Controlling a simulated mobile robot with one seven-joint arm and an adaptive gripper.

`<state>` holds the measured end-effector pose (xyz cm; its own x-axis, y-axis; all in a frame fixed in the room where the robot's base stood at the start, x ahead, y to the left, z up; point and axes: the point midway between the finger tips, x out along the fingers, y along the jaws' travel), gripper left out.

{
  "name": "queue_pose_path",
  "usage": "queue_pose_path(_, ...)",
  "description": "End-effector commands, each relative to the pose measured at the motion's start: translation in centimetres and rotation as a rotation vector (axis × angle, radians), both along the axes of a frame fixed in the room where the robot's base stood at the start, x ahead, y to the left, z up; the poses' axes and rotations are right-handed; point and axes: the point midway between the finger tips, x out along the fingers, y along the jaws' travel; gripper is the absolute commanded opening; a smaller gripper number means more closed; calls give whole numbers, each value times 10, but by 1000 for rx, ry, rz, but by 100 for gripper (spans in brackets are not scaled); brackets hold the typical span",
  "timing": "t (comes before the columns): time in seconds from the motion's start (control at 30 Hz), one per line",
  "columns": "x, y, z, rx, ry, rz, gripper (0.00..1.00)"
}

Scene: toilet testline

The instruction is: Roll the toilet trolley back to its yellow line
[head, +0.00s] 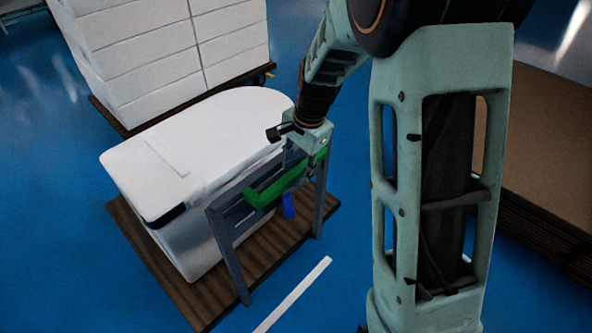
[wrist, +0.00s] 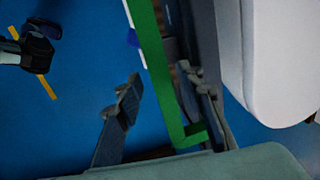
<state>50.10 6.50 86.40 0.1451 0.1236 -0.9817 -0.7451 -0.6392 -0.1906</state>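The toilet trolley has a brown slatted base (head: 285,243) and carries a white toilet (head: 215,135). A grey upright frame (head: 226,255) with a green bar (head: 262,190) stands at its near side. My gripper (head: 290,165) is at the right end of this bar. In the wrist view, my gripper (wrist: 160,78) has its fingers apart, with the green bar (wrist: 163,80) between them. A gap shows between the left finger and the bar; the right finger is close to it, and contact is unclear. A short yellow line (wrist: 46,84) shows on the floor at the left.
A stack of white boxes (head: 150,55) on a dark base stands behind the trolley. A brown stack (head: 550,140) is at the right. A white floor line (head: 293,295) lies in front of the trolley. Blue floor is clear at the left.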

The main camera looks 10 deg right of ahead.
Motion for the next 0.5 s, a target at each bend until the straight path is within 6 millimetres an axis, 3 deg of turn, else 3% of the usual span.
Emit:
queue_pose_path(0.37, 1, 1, -7, 0, 0, 0, 35)
queue_pose_path(0.5, 1, 1, -7, 0, 0, 0, 21)
